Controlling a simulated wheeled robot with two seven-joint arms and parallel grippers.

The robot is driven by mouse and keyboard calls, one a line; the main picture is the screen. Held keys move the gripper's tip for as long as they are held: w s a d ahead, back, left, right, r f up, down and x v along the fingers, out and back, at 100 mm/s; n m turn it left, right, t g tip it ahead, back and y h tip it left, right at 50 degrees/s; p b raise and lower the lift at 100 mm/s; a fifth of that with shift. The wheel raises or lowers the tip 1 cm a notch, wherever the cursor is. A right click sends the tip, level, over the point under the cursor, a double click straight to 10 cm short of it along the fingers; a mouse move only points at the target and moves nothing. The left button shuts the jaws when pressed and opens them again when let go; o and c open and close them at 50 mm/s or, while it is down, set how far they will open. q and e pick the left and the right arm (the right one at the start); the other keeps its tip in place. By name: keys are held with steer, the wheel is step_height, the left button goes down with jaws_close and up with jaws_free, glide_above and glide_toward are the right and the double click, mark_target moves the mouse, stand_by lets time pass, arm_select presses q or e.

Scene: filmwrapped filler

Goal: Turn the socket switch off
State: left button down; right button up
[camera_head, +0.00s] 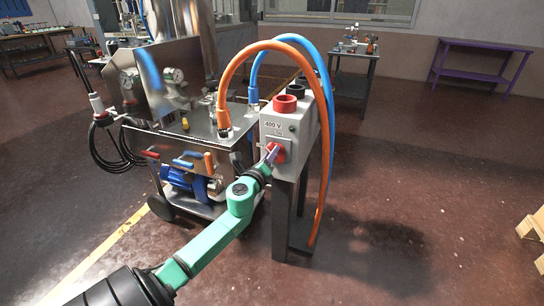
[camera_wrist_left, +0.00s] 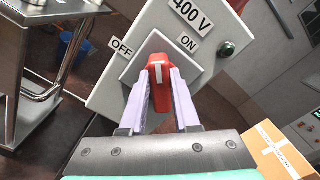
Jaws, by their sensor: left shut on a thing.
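The socket box (camera_head: 290,128) is a pale grey box marked 400 V on a dark stand, at the centre of the head view. Its red switch knob (camera_wrist_left: 161,94) sits on a square plate (camera_wrist_left: 133,72) between an OFF label (camera_wrist_left: 121,48) and an ON label (camera_wrist_left: 188,43). The knob's white mark points upward in the wrist view, between the two labels. My left gripper (camera_head: 270,158) is shut on the red knob, with one pale finger on each side. The fingers hide part of the knob in the head view. My right gripper is not in view.
Orange (camera_head: 325,180) and blue (camera_head: 312,50) hoses arch over the box. A metal cart (camera_head: 185,137) with a blue motor (camera_head: 187,182) stands close on the left. A cardboard box (camera_wrist_left: 275,150) shows in the wrist view. The floor at right is mostly clear.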

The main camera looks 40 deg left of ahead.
arm_select(q)
steer(key=n, duration=0.6)
steer(key=f+n, duration=0.1)
steer(key=n, duration=0.2)
steer(key=shift+s+a, duration=0.1)
steer(key=shift+a, duration=0.05)
stand_by(0.5)
steer(key=c, duration=0.6)
jaws_free()
steer(key=shift+c, duration=0.2)
